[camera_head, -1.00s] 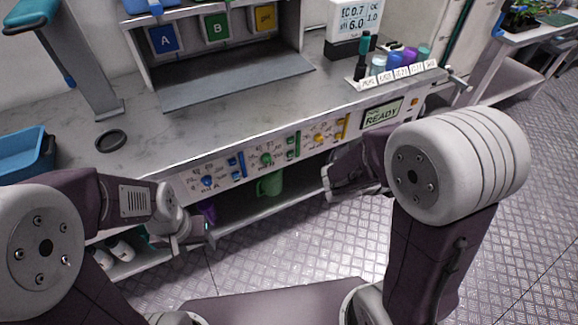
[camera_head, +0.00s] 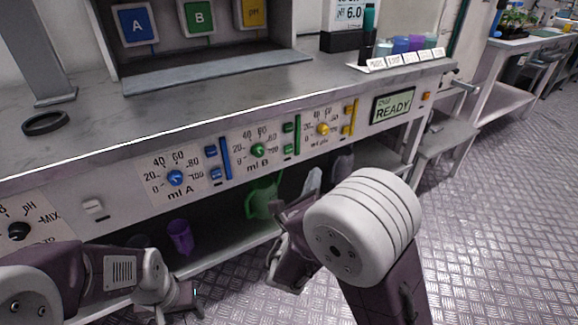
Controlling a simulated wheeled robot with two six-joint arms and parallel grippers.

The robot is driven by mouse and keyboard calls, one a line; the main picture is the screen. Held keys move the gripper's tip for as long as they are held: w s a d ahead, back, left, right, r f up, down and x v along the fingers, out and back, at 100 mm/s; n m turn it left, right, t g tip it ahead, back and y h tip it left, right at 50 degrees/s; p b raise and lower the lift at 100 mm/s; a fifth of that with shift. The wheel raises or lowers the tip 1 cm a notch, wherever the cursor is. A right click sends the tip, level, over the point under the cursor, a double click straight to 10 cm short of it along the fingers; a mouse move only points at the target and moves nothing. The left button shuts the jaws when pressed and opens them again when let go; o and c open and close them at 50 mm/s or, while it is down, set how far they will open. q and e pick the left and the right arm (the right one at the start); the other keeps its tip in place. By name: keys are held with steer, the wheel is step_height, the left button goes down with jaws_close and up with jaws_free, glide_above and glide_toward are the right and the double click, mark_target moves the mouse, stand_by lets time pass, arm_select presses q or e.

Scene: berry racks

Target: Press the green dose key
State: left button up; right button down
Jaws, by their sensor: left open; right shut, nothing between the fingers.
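The control panel runs along the bench front. Its green section, labelled ml B, has a green dial (camera_head: 259,151) and small green keys (camera_head: 289,127) beside a tall green bar (camera_head: 297,134). I cannot tell from the lettering which green part is the dose key. My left gripper (camera_head: 192,300) is low at the left, open, below the panel and apart from it. My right gripper (camera_head: 276,272) is below the green section, shut and empty, touching no key; its tips are partly hard to make out.
The blue section with its dial (camera_head: 175,177) lies left, the yellow dial (camera_head: 323,129) right. A screen (camera_head: 393,106) reads READY. A green jug (camera_head: 262,197) and a purple cup (camera_head: 180,237) stand on the shelf below. A black ring (camera_head: 45,123) lies on the bench.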

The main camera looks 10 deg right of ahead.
mark_target(289, 149)
stand_by(0.3)
steer(key=w+a+p, duration=0.1)
steer(key=w+a, duration=0.2)
steer(key=w, duration=0.5)
steer(key=shift+w, duration=0.15)
stand_by(0.4)
steer(key=shift+w+a, duration=0.1)
stand_by(1.5)
steer(key=shift+w+a, duration=0.1)
steer(key=shift+w, duration=0.2)
